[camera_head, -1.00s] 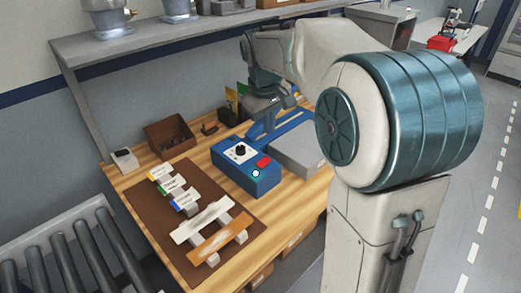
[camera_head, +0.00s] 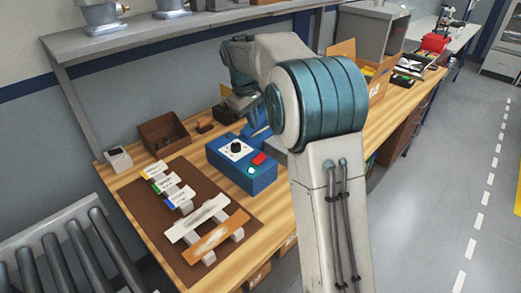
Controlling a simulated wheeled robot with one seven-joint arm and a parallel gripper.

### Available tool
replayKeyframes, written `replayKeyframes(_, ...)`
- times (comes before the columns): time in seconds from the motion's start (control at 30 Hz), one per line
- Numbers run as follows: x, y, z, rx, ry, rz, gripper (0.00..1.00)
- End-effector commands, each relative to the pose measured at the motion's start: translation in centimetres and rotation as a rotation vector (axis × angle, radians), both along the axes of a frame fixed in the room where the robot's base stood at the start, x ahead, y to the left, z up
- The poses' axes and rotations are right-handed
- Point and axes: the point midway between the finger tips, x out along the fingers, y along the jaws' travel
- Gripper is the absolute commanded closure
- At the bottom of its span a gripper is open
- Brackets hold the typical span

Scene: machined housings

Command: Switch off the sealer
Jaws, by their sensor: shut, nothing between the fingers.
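The sealer is a blue box (camera_head: 228,172) on the wooden bench, with a blue arm (camera_head: 257,132) rising behind it. Its top has a black knob (camera_head: 236,147) on a white plate and a red switch (camera_head: 259,158). A round pale button or lamp (camera_head: 251,170) with a teal rim is on the front corner. I cannot tell the switch's position. My gripper (camera_head: 243,100) is beyond the box, near the blue arm, small and partly hidden. It is shut and empty, apart from the controls. My arm hides the sealer's right part.
A brown mat (camera_head: 160,222) with labelled pouches and strips lies left of the sealer. A brown bin (camera_head: 163,134) stands behind the mat. A cardboard box (camera_head: 377,82) stands to the right beyond my arm. A shelf (camera_head: 140,36) overhangs the bench's back.

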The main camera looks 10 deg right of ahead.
Motion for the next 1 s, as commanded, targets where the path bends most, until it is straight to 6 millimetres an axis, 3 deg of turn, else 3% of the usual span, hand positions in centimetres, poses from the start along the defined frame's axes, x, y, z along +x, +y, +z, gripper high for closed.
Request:
replayKeyframes(0.4, 0.9, -1.5, -8.3, 0.0, 0.004, -0.002, 1.0)
replayKeyframes(0.6, 1.3, -2.0, -11.2, 0.0, 0.002, 0.0, 1.0)
replayKeyframes(1.0, 1.5, -2.2, -12.6, 0.0, 0.0, 0.0, 1.0)
